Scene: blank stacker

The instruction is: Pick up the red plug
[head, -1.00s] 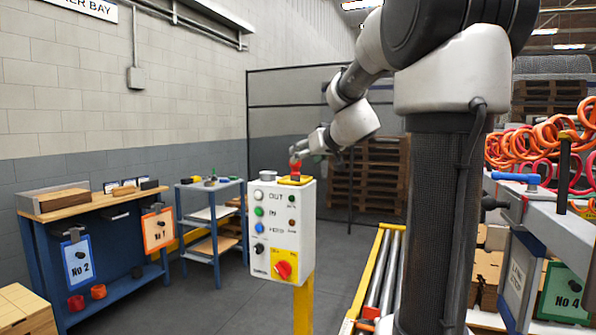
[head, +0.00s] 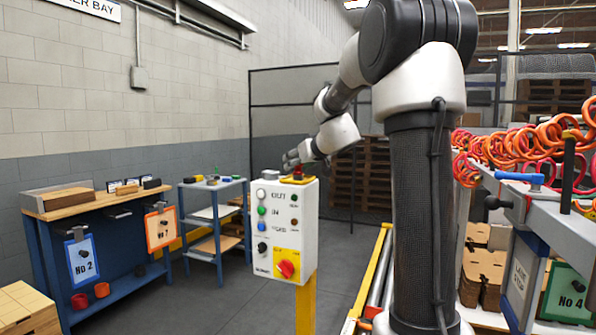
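A small red piece (head: 297,173), which looks like the red plug, shows on the yellow plate on top of the white control box (head: 270,225). It is small and partly hidden by my gripper. My gripper (head: 286,162) is just above the box top, beside and slightly over the red piece. Its fingers are too small to show whether they are open or touch the piece. A larger red knob (head: 286,269) sits on a yellow square on the box front.
The box stands on a yellow post (head: 305,305). A blue bench (head: 45,270) and a blue shelf unit (head: 200,255) stand to the left. Orange coiled hoses (head: 520,145) and a grey bench lie to the right.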

